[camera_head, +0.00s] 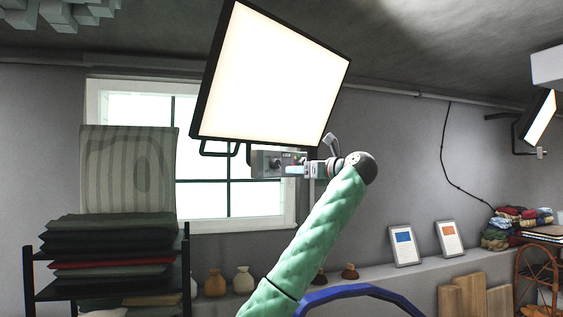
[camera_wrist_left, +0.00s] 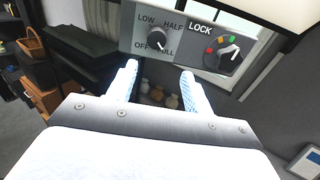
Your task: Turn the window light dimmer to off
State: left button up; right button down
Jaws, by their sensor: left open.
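The window light (camera_head: 270,75) is a large black-framed panel, glowing bright white. Its grey control box (camera_head: 266,163) hangs under its lower edge. In the left wrist view the dimmer knob (camera_wrist_left: 157,40) is dark and round, with LOW, HALF, OFF and FULL around it. Its pale pointer seems to face lower right, toward FULL. A LOCK knob (camera_wrist_left: 228,53) with green, red and orange marks is to its right. My left gripper (camera_head: 293,169) is open in front of the box; in the wrist view its fingers (camera_wrist_left: 159,88) are apart and empty, just below the dimmer knob.
A window (camera_head: 230,200) is behind the light. A rack of folded cloths (camera_head: 105,250) stands at left. Vases (camera_head: 244,280) and two small framed cards (camera_head: 404,246) stand on the ledge. Another lit panel (camera_head: 539,116) is at far right.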

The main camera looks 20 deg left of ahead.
aim_at(278, 163)
pick_arm(q)
jog(key=shift+g, duration=0.3)
jog(key=a+p, duration=0.1)
jog(key=a, duration=0.1)
jog(key=w+a+r+p, duration=0.1)
jog(key=a+p, duration=0.1)
jog(key=w+a+r+p, duration=0.1)
jog(key=a, duration=0.1)
jog(key=shift+r+p, duration=0.15)
jog(key=shift+p, duration=0.2)
jog(key=shift+w+a, duration=0.3)
jog(key=shift+a, duration=0.2)
pick_arm(e)
jog(key=s+r, duration=0.3)
jog(key=shift+s+d+r, duration=0.35)
jog(key=shift+s, duration=0.05)
pick_arm(q)
jog(key=c, duration=1)
pick_arm(e)
jog(key=shift+a, duration=0.1)
